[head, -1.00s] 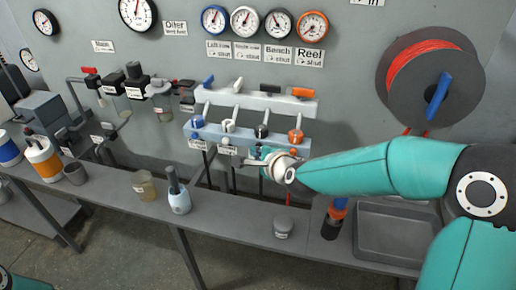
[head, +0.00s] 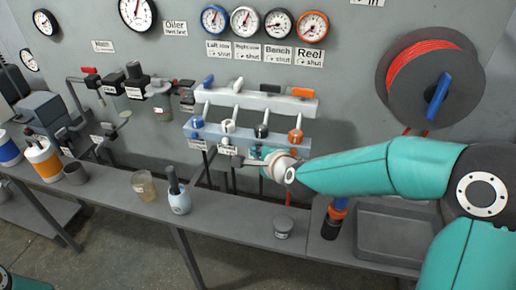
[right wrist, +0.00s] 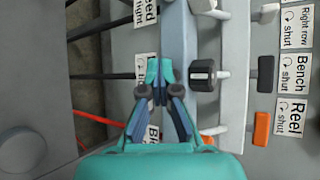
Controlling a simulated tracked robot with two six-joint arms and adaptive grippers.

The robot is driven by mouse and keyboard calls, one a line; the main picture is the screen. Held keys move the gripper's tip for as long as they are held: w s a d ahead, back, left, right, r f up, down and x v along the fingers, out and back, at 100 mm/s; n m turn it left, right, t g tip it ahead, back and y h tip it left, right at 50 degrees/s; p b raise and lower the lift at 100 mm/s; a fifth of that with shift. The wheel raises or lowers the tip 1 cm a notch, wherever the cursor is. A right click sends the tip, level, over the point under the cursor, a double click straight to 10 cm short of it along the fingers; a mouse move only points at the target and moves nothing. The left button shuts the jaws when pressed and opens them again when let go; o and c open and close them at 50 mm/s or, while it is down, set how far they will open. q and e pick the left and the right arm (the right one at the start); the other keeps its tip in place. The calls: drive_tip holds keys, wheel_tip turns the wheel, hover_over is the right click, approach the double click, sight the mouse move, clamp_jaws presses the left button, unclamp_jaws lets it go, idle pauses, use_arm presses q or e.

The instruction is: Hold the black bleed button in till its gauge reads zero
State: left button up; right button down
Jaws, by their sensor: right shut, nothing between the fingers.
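The black gauge (head: 278,24) hangs above the Bench label (head: 279,54); its needle is too small to read surely. Below it, a black knob (head: 262,131) sits on the pale blue manifold (head: 220,133) and also shows in the right wrist view (right wrist: 203,75). My right gripper (head: 262,153) is at the manifold's lower edge below that knob. In the right wrist view its shut, empty fingertips (right wrist: 160,75) point at the manifold's underside, covering part of a label. The black bleed button is hidden behind the fingers, so contact cannot be told. My left gripper is out of view.
Blue, white and orange knobs (head: 295,135) share the manifold. A narrow grey bench (head: 235,222) in front holds a small bottle (head: 179,198), a cup (head: 144,186) and an empty tray (head: 385,265). A red hose reel (head: 430,75) is at right.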

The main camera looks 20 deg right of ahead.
drive_tip(key=shift+s+a, duration=0.1)
idle(0.5)
drive_tip(key=shift+s+a, duration=0.45)
drive_tip(key=shift+s, duration=0.2)
drive_tip(key=shift+s+a, duration=0.1)
drive_tip(key=s+a, duration=0.1)
drive_tip(key=s, duration=0.1)
drive_tip(key=s+a, duration=0.1)
drive_tip(key=s, duration=0.1)
drive_tip(key=shift+a, duration=0.3)
idle(0.4)
